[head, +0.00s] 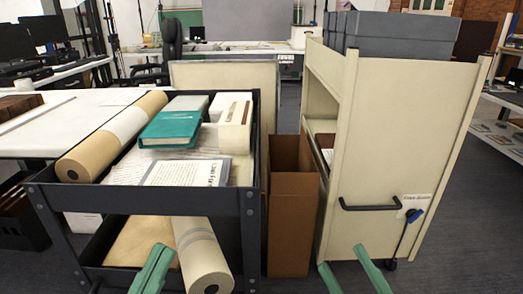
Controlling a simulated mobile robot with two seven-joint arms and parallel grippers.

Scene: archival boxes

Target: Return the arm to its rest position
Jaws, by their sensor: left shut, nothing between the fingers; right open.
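My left gripper (160,250) shows at the bottom left with its green fingers together and nothing between them. It appears in front of the dark cart's lower shelf. My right gripper (341,257) shows at the bottom, right of the middle. Its two green fingers are spread apart and empty, in front of the lower part of the cream cabinet cart (400,130). Most of both arms is out of view.
The dark cart (150,203) carries a teal box (172,129), a white box (235,112), papers and a brown roll (85,160). Another roll (203,262) lies below. A tall open cardboard box (290,225) stands between the carts. Grey boxes (400,35) top the cabinet.

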